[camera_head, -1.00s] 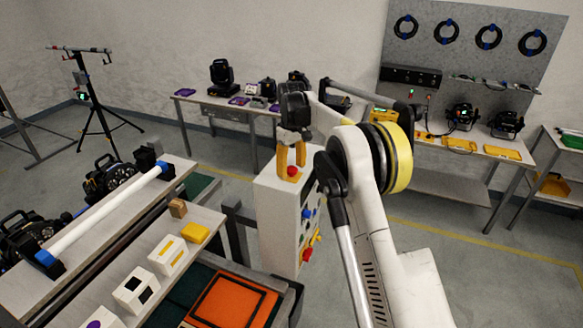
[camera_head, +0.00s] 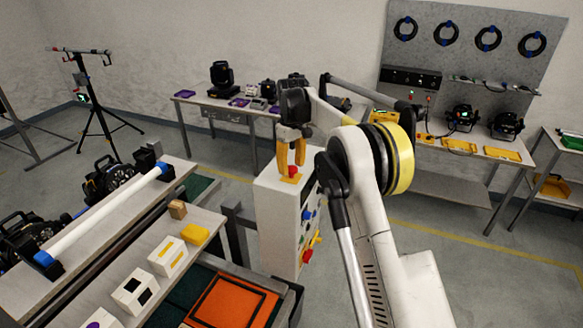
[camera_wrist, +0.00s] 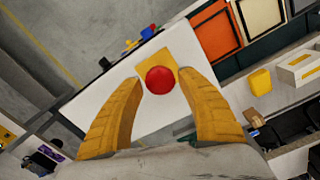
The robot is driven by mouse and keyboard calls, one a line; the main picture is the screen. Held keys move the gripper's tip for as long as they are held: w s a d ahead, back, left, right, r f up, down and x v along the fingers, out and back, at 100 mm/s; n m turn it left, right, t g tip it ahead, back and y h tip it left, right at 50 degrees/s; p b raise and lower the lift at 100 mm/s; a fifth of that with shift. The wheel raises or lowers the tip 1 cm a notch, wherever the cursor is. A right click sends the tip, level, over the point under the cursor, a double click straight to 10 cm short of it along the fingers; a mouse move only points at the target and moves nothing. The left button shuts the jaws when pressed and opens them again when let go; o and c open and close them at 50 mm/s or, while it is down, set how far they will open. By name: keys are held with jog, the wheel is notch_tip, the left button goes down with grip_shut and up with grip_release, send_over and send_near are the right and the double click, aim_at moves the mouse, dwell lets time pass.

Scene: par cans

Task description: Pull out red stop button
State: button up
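The red stop button (camera_head: 293,171) is a round knob on a yellow plate (camera_head: 290,179) on top of a white control box (camera_head: 275,222). In the wrist view the red button (camera_wrist: 160,80) shows near the middle, with the yellow plate (camera_wrist: 164,59) behind it. My gripper (camera_head: 291,165) points down over the box top. In the wrist view its two yellow fingers (camera_wrist: 160,80) are apart, one on each side of the button, with a narrow gap at each tip. How far the tips reach down beside the button is hard to tell.
The box's front carries coloured controls, including a red knob (camera_head: 307,256) and a yellow lever (camera_head: 316,238). A bench with a yellow block (camera_head: 195,235) and white blocks stands at left. An orange tray (camera_head: 225,303) lies in front.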

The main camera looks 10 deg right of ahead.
aim_at(292, 168)
jog(key=shift+o, duration=0.4)
notch_tip(292, 168, up, 12)
dwell(0.3)
jog(key=shift+s, duration=0.1)
jog(key=s+f+m+t+b, duration=0.2)
jog(key=s+f+b, duration=0.4)
jog(key=s+b, duration=0.55)
jog(key=s+f+m+t+b, duration=0.2)
jog(key=s+f+b, duration=0.5)
jog(key=s+b, duration=0.4)
jog(key=s+f+m+t+b, duration=0.1)
jog(key=s+f+b, duration=0.4)
jog(key=s+f, duration=0.4)
jog(key=s+f+m+t+b, duration=0.1)
jog(key=s+f+t+b, duration=0.1)
jog(key=s+f+b, duration=0.4)
jog(key=s+f, duration=0.4)
jog(key=f, duration=0.5)
jog(key=shift+s, duration=0.25)
